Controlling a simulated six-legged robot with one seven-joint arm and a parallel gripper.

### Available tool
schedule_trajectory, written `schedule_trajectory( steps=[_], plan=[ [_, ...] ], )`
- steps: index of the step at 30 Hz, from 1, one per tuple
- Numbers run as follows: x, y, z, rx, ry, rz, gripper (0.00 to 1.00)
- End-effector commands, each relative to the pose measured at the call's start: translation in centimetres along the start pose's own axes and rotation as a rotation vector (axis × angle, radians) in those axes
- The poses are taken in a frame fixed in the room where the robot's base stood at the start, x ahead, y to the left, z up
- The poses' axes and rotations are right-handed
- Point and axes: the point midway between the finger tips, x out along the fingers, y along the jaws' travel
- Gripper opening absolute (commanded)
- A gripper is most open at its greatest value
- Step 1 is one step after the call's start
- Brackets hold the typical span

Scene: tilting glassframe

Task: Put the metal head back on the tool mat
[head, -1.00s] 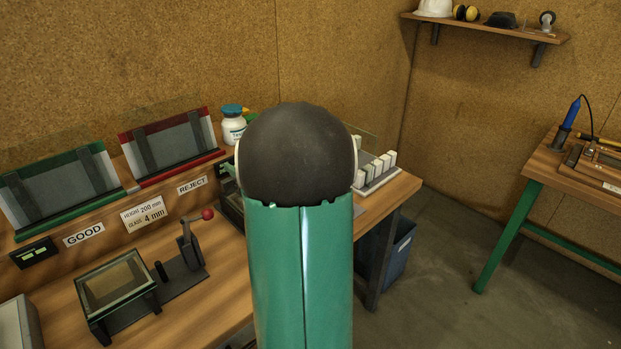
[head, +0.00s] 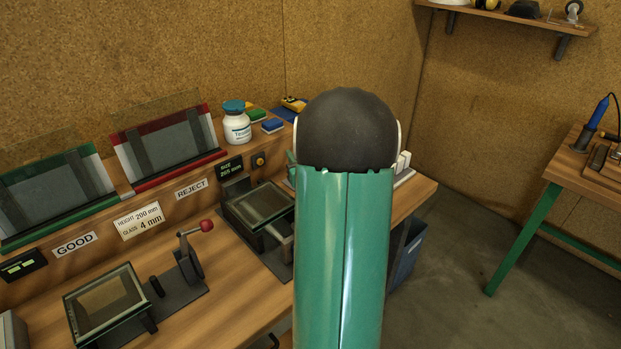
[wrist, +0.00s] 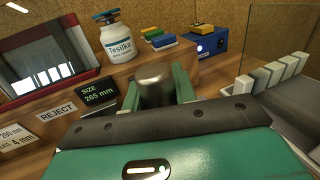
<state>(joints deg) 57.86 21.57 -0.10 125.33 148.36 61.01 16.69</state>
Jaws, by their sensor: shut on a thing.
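In the wrist view, my gripper (wrist: 158,92) is shut on a grey metal cylinder (wrist: 155,78), which looks like the metal head. Its green fingers stand on both sides of the cylinder, whose rounded end faces up toward the camera. The lower part of the cylinder is hidden by my wrist housing.
A white bottle with a teal cap (head: 236,125) stands on the ledge beside coloured blocks (wrist: 168,40). A size display (head: 231,167) stands above a glass-topped fixture (head: 262,205). White blocks (wrist: 275,72) stand in a row at right.

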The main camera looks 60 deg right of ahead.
Motion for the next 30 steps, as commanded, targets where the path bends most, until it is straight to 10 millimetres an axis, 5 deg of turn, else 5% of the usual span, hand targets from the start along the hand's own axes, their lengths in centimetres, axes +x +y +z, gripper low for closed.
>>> schedule_trajectory(
  steps=[14,18,30],
  plan=[
    [8.6,-3.3,-4.3,0.001,0.0,0.0,0.0],
    [10.5,-4.1,-6.9,0.001,0.001,-0.001,0.0],
    [13.1,-5.3,-10.5,0.001,0.001,-0.002,0.0]
  ],
)
